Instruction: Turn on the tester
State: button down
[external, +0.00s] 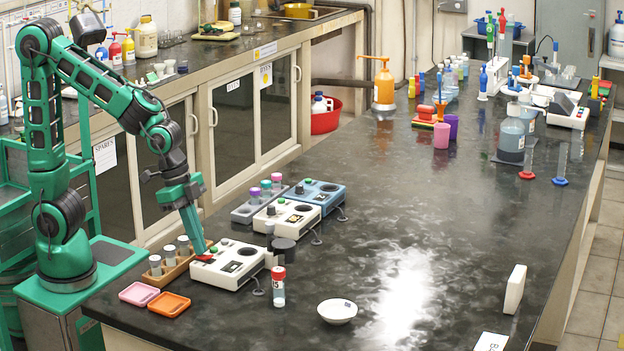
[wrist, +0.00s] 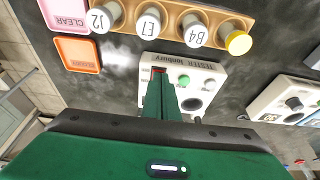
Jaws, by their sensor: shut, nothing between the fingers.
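The tester (external: 232,268) is a white box near the front left of the bench, with a green button and a dark round well on top. My gripper (external: 203,255) is shut and empty, pointing down at the left part of the tester. In the wrist view my gripper (wrist: 160,76) covers part of the tester's top, and a red patch shows at its tips. I cannot tell whether the tips touch the tester.
A wooden rack of vials (external: 170,270) stands close left of the tester. Pink (external: 139,294) and orange (external: 168,304) trays lie in front. A red-capped vial (external: 278,287) stands to the right. Another white device (external: 287,216) and a blue one (external: 320,194) sit behind.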

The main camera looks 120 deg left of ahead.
jog(key=v, duration=1.3)
jog(key=shift+r, duration=0.15)
jog(key=shift+w+d+r+t, duration=0.1)
jog(key=shift+w+t, duration=0.2)
jog(key=shift+t, duration=0.1)
jog(key=x, duration=1.4)
